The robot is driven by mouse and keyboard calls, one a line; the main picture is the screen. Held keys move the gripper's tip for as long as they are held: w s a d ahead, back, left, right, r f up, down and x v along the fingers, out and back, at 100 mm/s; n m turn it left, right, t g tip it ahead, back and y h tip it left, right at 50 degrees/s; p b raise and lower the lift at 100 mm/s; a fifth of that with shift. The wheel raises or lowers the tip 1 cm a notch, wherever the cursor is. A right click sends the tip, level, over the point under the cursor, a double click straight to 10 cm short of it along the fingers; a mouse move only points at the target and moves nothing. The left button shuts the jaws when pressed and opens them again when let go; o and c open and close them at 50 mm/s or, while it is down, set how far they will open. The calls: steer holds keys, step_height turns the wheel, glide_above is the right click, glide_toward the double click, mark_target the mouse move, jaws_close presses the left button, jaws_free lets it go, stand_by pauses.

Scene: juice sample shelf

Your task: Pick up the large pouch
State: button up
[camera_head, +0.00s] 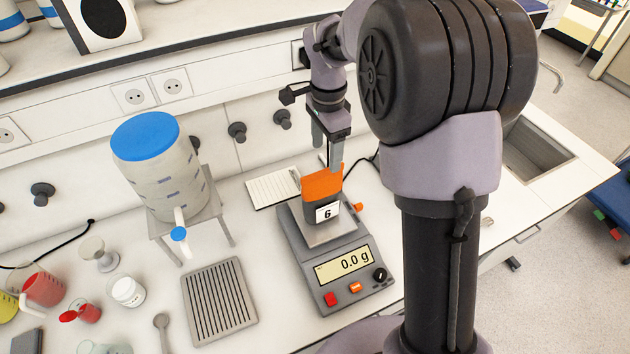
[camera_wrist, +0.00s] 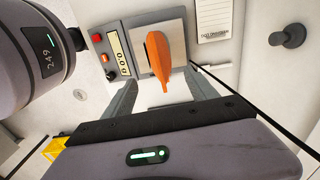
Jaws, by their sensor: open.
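The large pouch (camera_head: 322,190) has an orange top and a dark lower part with a white label reading 6. It stands upright on the pan of the digital scale (camera_head: 335,275), whose display reads 0.0 g. In the wrist view the pouch (camera_wrist: 158,58) shows as a narrow orange shape seen from above, over the scale pan (camera_wrist: 176,37). My gripper (camera_head: 329,165) points down just above the pouch's top. In the wrist view its two fingers (camera_wrist: 162,97) are open, with the pouch's near end in line with the gap. I cannot tell whether a finger touches it.
A notepad (camera_head: 272,189) lies behind the scale. A large container with a blue lid (camera_head: 146,135) stands on a stand to the left. A grey slatted tray (camera_head: 219,302) lies left of the scale. Cups and beakers crowd the far left, including a red jug (camera_head: 44,290).

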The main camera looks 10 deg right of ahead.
mark_target(322, 190)
steer(key=f, duration=0.4)
steer(key=f+b, duration=0.1)
steer(key=f, duration=0.9)
steer(key=shift+a+b, duration=0.3)
steer(key=shift+a, duration=0.1)
steer(key=shift+s, duration=0.1)
steer(key=shift+f+b, duration=0.2)
steer(key=shift+b, duration=0.15)
jaws_close()
